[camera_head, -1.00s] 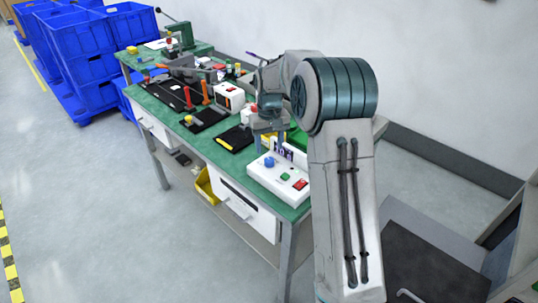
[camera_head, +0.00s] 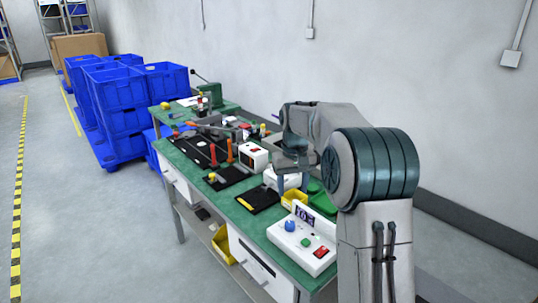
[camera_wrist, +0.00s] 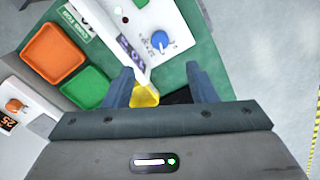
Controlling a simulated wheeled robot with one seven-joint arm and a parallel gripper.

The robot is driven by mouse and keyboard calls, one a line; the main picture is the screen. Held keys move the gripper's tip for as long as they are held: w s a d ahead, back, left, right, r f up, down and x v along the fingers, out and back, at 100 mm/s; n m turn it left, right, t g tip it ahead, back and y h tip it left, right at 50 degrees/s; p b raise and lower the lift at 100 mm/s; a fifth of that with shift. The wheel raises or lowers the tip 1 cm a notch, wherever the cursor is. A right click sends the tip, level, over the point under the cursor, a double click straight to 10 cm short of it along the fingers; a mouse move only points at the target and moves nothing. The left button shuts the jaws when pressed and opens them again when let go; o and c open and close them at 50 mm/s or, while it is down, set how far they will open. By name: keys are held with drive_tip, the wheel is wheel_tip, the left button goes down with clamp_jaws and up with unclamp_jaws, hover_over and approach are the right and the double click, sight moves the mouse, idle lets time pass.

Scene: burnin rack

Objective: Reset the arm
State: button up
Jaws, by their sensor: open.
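My gripper (camera_wrist: 160,85) shows in the wrist view with its two fingers spread apart and nothing held between them. It hangs above the green-topped workbench (camera_wrist: 208,62), pointing down. A yellow bin (camera_wrist: 145,96) lies below and between the fingers, partly hidden by my gripper. In the head view my arm reaches over the right side of the workbench (camera_head: 246,219), and the gripper's fingertips cannot be made out clearly there.
A white control box (camera_head: 299,242) with a blue knob stands at the bench's near end. Orange (camera_wrist: 53,53) and green (camera_wrist: 78,87) trays lie beside it. Tools with red handles (camera_head: 229,151) stand farther along. Blue crates (camera_head: 120,93) are stacked beyond. The floor at left is clear.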

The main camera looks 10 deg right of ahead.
drive_tip(key=s+r+t, duration=0.1)
drive_tip(key=s+r, duration=0.1)
drive_tip(key=s, duration=0.6)
drive_tip(key=s+r+t, duration=0.1)
drive_tip(key=s+r, duration=0.2)
drive_tip(key=s, duration=0.5)
drive_tip(key=s+f, duration=0.2)
drive_tip(key=s, duration=0.6)
drive_tip(key=s+f+m+p, duration=0.1)
drive_tip(key=s+f, duration=0.1)
drive_tip(key=s, duration=0.6)
drive_tip(key=shift+a+f+t, duration=0.25)
drive_tip(key=shift+f+t, duration=0.05)
drive_tip(key=shift+t, duration=0.1)
